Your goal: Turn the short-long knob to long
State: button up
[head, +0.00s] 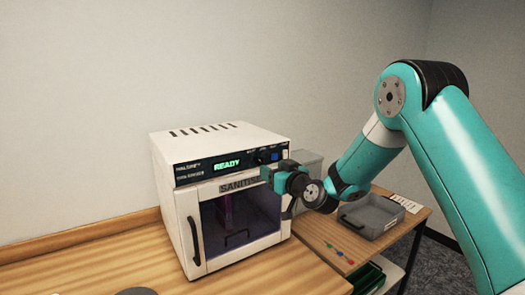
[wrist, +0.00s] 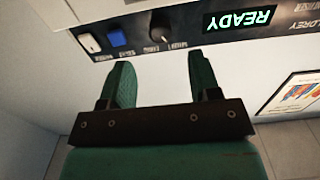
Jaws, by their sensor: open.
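A white sanitizer (head: 165,158) with a dark control panel stands on the wooden counter. Its green display (head: 227,164) reads READY. A round black knob (wrist: 160,19) sits on the panel beside the display; it also shows in the head view (head: 263,157). A pale mark shows on its face. The small labels around it are too blurred to read, so I cannot tell its setting. My gripper (wrist: 158,62) is open and empty, close to the panel. In the wrist view the knob lies beyond the gap between the two green fingers, apart from them.
A blue button (wrist: 117,38) and a white control (wrist: 90,43) are beside the knob on the panel. The sanitizer's glass door (head: 240,218) is shut, with a dark handle at its left. A grey tray (head: 372,216) and several coloured pins lie on the side table at right.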

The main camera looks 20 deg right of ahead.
aim_at(260, 162)
jog(key=p+x, duration=0.2)
jog(key=x, duration=0.4)
jog(key=shift+w+a+p, duration=0.1)
jog(key=shift+w+p, duration=0.15)
jog(key=shift+p, duration=0.15)
